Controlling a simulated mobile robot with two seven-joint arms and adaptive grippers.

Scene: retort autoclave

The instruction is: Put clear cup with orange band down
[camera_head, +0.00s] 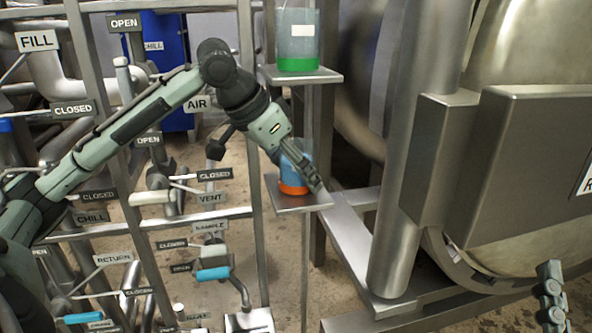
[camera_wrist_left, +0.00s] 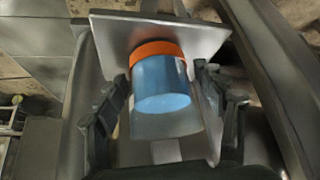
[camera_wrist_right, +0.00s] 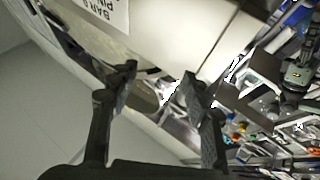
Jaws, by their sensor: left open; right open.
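The clear cup with the orange band (camera_head: 294,164) stands upright on the lower small metal shelf (camera_head: 312,202). It holds blue contents, and the orange band is at its base. My left gripper (camera_head: 309,178) is at the cup, partly covering it from the front. In the left wrist view the cup (camera_wrist_left: 160,85) sits between the two spread fingers of the left gripper (camera_wrist_left: 170,105), with its base on the shelf plate (camera_wrist_left: 108,28). My right gripper (camera_wrist_right: 160,90) is open and empty. Only part of it shows at the lower right of the head view (camera_head: 550,285).
A clear cup with a green band (camera_head: 298,40) stands on the upper shelf (camera_head: 302,75). A rack of labelled pipes and valve handles (camera_head: 150,197) fills the left. The large metal autoclave and its door box (camera_head: 530,150) stand at the right, with a steel post (camera_head: 405,220) before it.

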